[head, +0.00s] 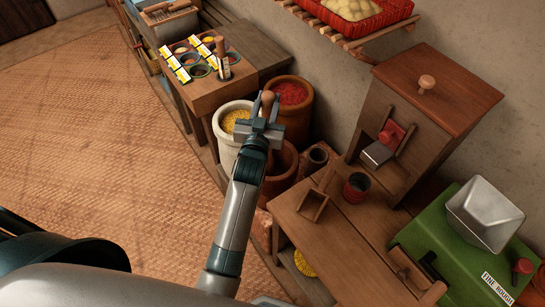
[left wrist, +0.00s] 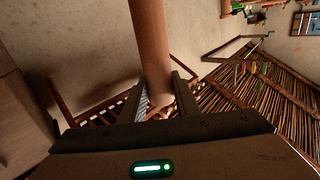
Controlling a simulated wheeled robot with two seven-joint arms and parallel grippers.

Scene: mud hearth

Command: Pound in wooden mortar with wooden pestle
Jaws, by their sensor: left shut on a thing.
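My left gripper (head: 264,104) is shut on the wooden pestle, whose rounded top (head: 268,97) shows between the fingers in the head view. In the left wrist view the pestle (left wrist: 150,42) is a smooth brown shaft running between the fingers (left wrist: 158,95). A brown vessel that looks like the wooden mortar (head: 287,158) stands just below and right of the gripper, its dark mouth partly hidden by my left arm. The pestle's lower end is hidden, so I cannot tell whether it is inside the mortar. My right gripper is out of view.
A white sack of yellow grain (head: 223,133) and a brown container of red contents (head: 305,118) stand close around the gripper. A low wooden table (head: 350,240) with a wooden scoop (head: 315,203) and a dark red cup (head: 356,188) is right. The woven floor (head: 90,140) is clear.

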